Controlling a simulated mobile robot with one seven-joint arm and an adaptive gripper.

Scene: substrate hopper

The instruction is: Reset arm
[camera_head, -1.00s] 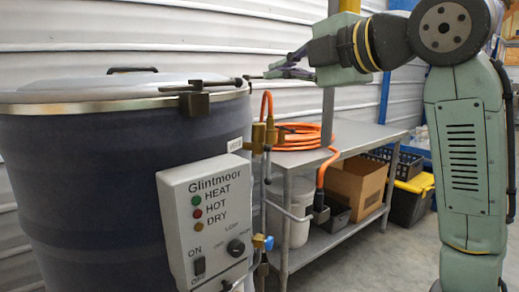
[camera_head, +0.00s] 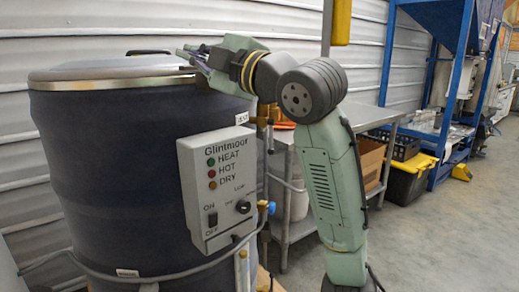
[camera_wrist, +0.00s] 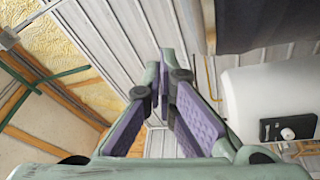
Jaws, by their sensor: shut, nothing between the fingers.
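My gripper (camera_head: 188,54) is at the end of my raised arm, over the right rim of the drum's lid in the head view. I cannot tell whether it touches the lid. In the wrist view the purple-padded fingers (camera_wrist: 164,65) come together at the tips, shut and empty. The dark blue drum (camera_head: 120,180) stands upright at the left under its grey lid (camera_head: 105,70), which looks closed. My gripper and forearm hide part of the lid's right edge and its clamp.
The control box (camera_head: 220,185) marked Glintmoor sits on the drum's front right. A metal table (camera_head: 368,114) stands behind my arm, with a cardboard box (camera_head: 371,163) beneath. A yellow-lidded bin (camera_head: 412,178) and a blue frame (camera_head: 457,85) are further right. Floor at lower right is clear.

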